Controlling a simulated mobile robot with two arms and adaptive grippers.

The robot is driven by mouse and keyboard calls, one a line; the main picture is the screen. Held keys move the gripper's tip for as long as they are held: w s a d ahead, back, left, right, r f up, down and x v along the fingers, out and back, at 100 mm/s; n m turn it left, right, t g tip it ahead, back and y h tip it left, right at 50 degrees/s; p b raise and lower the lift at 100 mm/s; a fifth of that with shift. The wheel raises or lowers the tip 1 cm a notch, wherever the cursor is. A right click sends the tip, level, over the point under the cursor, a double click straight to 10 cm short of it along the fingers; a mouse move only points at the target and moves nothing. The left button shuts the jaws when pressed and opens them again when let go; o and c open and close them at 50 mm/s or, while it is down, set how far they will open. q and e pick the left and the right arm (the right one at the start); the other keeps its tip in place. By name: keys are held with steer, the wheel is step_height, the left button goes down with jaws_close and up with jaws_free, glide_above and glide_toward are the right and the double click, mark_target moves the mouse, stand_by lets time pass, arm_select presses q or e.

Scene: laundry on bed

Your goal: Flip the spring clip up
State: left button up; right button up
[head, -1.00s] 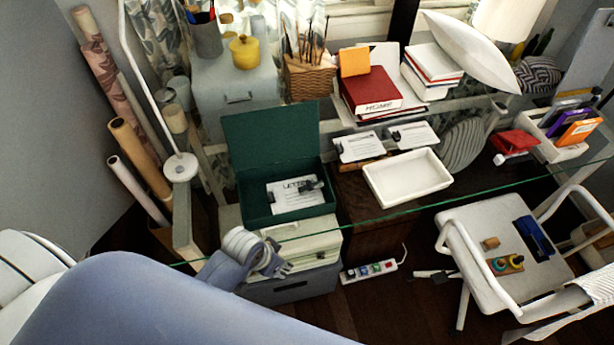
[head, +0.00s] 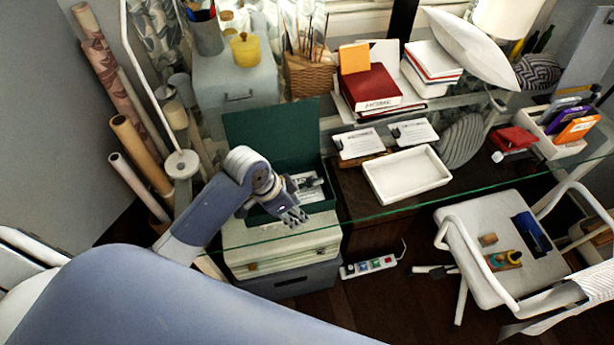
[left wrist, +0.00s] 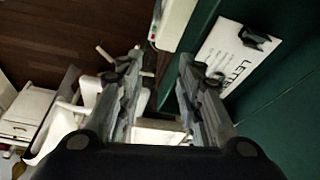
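A green box (head: 270,127) stands on the left of the glass desk with its lid up. In it lies a white card (head: 304,194) marked LETTER, partly hidden by my arm in the head view. A black spring clip (left wrist: 257,38) sits on this card (left wrist: 228,52) in the left wrist view; it is small and dark in the head view (head: 314,183). My left gripper (head: 294,218) is over the front of the box, fingers pointing toward the lower right. In the left wrist view its two fingers (left wrist: 160,72) are apart and empty, left of the card. My right gripper is not visible.
Two white cards with dark clips (head: 362,143) lie right of the box, behind an empty white tray (head: 408,175). Red books (head: 370,88) and a wicker pot (head: 308,72) stand behind. A chair (head: 497,240) is at the right front.

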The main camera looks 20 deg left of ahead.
mark_target(309, 180)
arm_select(q)
steer(key=w+a+r+m, duration=0.1)
steer(key=w+a+r, duration=0.15)
steer(key=w, duration=0.25)
steer(key=w+a+r+m, duration=0.2)
steer(key=w+r, duration=0.1)
steer(key=w, duration=0.3)
steer(key=shift+h, duration=0.4)
steer(key=x, duration=0.3)
steer(key=p+x, duration=0.1)
steer(key=x, duration=0.6)
steer(key=shift+s+d+f+p, duration=0.1)
steer(key=shift+s+d+p, duration=0.05)
steer(key=shift+s+p, duration=0.15)
jaws_close()
